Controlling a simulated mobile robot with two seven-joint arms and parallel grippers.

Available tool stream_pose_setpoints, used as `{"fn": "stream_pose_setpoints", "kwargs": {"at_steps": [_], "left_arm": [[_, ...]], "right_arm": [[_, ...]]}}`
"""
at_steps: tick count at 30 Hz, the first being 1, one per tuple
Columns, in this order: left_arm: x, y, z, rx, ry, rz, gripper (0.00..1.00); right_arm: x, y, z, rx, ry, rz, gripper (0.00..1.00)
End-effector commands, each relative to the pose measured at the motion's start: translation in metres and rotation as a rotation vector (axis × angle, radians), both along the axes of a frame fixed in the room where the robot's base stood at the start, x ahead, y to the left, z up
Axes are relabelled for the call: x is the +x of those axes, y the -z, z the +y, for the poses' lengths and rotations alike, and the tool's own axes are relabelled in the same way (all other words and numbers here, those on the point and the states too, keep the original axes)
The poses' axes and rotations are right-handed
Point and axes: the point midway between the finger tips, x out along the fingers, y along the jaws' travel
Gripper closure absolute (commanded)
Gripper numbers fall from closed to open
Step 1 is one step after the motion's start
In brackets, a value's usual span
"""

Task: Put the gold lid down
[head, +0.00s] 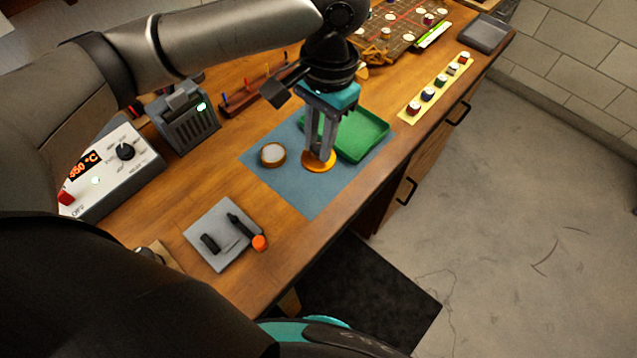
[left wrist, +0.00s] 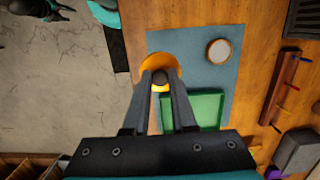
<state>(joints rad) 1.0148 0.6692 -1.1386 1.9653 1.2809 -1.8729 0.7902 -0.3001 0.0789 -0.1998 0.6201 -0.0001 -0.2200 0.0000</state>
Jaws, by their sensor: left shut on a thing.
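The gold lid (head: 312,168) is a round orange-gold disc over the blue-grey mat (head: 290,190). My left gripper (head: 319,153) points down and is shut on the lid, seemingly by a dark knob at its middle. In the left wrist view, the lid (left wrist: 158,58) shows beyond the fingertips (left wrist: 160,78), near the mat's edge. I cannot tell whether the lid touches the mat or hangs slightly above it. A small round container (head: 272,154) with a pale top and brown-gold rim stands on the mat, apart from the lid. My right gripper is not in view.
A green tray (head: 365,135) sits on the mat close beside the gripper. A grey pad (head: 222,250) with dark tools lies nearer on the table. A control box (head: 115,170) and a grey vented device (head: 188,128) stand left. The mat's front part is clear, near the table edge.

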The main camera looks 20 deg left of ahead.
Motion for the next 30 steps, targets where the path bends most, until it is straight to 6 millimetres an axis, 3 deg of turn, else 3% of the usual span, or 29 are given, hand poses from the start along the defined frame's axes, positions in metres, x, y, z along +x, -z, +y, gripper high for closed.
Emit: {"fn": "stream_pose_setpoints", "kwargs": {"at_steps": [1,6,14,21,30], "left_arm": [[-0.001,0.018,0.001,0.003,0.0,0.004,1.0],[0.0,0.053,0.001,0.001,0.0,0.003,1.0],[0.0,0.076,0.001,0.001,0.0,0.001,1.0],[0.0,0.117,0.0,0.0,0.0,0.001,1.0],[0.0,0.124,0.0,0.0,0.002,-0.001,1.0]], "right_arm": [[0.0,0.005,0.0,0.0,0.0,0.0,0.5],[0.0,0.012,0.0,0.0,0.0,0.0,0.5],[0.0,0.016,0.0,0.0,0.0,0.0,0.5],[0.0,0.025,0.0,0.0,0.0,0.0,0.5],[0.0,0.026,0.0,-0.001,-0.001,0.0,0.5]]}}
